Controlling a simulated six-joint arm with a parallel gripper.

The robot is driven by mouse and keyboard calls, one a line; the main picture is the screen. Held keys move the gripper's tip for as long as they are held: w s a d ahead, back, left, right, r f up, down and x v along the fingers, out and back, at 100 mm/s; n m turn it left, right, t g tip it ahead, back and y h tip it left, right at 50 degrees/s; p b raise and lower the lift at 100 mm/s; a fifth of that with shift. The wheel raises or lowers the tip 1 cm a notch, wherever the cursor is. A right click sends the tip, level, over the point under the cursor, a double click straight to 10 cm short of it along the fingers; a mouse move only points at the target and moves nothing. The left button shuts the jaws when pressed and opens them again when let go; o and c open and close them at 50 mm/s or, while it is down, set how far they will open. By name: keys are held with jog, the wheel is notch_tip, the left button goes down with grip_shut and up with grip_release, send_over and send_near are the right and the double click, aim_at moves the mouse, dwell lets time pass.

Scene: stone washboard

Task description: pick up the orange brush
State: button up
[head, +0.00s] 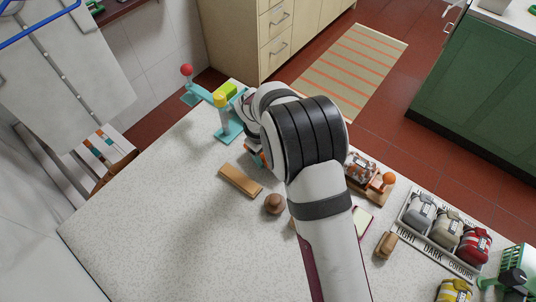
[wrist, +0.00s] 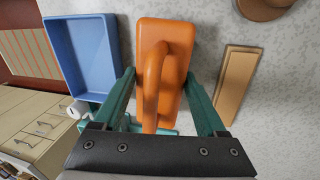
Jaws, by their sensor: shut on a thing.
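The orange brush (wrist: 178,40) fills the middle of the wrist view, with a looped orange handle on its block. My gripper (wrist: 161,82) has its teal fingers on both sides of the brush and is shut on it. In the head view my arm hides most of the gripper and the brush; only a small orange patch shows beside the wrist. I cannot tell whether the brush touches the counter or is raised. Its bristles are not visible.
A wooden block (head: 240,181) and a brown round-topped thing (head: 275,203) lie near the gripper. A teal stand (head: 228,125) is behind. A blue tray (wrist: 80,55) is left of the brush in the wrist view. Bags in a tray (head: 404,228) stand at right. The counter's left front is clear.

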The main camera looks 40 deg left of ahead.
jog(key=r, duration=0.3)
jog(key=shift+w+d+r, duration=0.1)
jog(key=shift+w+d, duration=0.05)
jog(key=shift+d, duration=0.25)
jog(key=w+d+r, duration=0.3)
jog(key=d+r, duration=0.3)
jog(key=d, duration=0.4)
jog(key=shift+w+d+r, duration=0.15)
jog(key=shift+w+r, duration=0.05)
jog(key=o, duration=0.7)
jog(key=c, duration=0.4)
jog(key=w+d+r+m+g+h, duration=0.15)
jog(key=w+d+r+m, duration=0.25)
jog(key=w+d+m, duration=0.55)
jog(key=shift+m+t, duration=0.25)
jog(key=shift+m, duration=0.2)
jog(key=shift+d+f, duration=0.1)
jog(key=shift+f, duration=3.4)
